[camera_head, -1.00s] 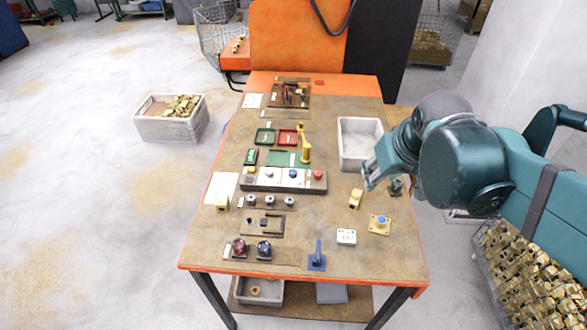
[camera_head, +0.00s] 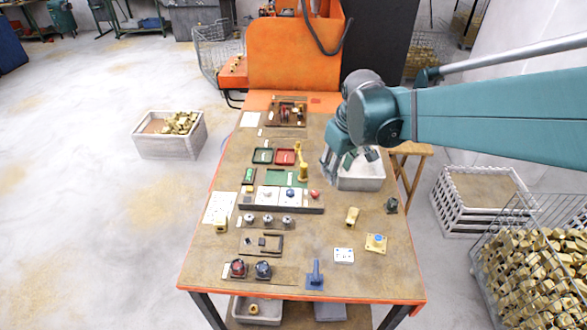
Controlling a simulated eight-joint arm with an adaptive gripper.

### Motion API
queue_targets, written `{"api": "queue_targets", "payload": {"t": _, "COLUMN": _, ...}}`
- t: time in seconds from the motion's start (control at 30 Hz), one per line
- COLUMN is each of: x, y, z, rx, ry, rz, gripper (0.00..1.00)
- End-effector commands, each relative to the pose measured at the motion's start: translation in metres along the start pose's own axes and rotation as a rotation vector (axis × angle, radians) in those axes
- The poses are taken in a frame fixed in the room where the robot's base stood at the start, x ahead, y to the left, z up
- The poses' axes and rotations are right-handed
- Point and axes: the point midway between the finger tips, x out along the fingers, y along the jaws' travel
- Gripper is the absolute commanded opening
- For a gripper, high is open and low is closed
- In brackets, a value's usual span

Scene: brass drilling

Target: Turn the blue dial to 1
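A dark blue round dial (camera_head: 263,270) sits near the front left of the wooden bench, just right of a matching red dial (camera_head: 238,268). Its markings are too small to read. My gripper (camera_head: 345,168) hangs over the left part of the white bin at the bench's right side, well behind and to the right of the blue dial. Its fingers look spread apart, with nothing visible between them. Nothing hides the blue dial.
A blue upright lever (camera_head: 316,275) stands right of the dials. Small black parts (camera_head: 262,241) and several grey knobs (camera_head: 268,219) lie behind them. A button strip (camera_head: 280,200), a yellow post (camera_head: 302,165) and the white bin (camera_head: 362,178) are farther back.

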Motion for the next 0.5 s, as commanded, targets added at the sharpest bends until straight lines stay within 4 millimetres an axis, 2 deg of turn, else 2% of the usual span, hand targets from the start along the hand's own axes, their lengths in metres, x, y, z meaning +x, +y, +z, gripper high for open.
{"api": "queue_targets", "payload": {"t": 0.1, "x": 0.011, "y": -0.003, "z": -0.018, "rx": -0.041, "ry": -0.021, "rz": -0.013, "gripper": 0.34}}
{"api": "queue_targets", "payload": {"t": 0.5, "x": 0.059, "y": -0.020, "z": -0.069, "rx": -0.178, "ry": -0.089, "rz": -0.058, "gripper": 0.34}}
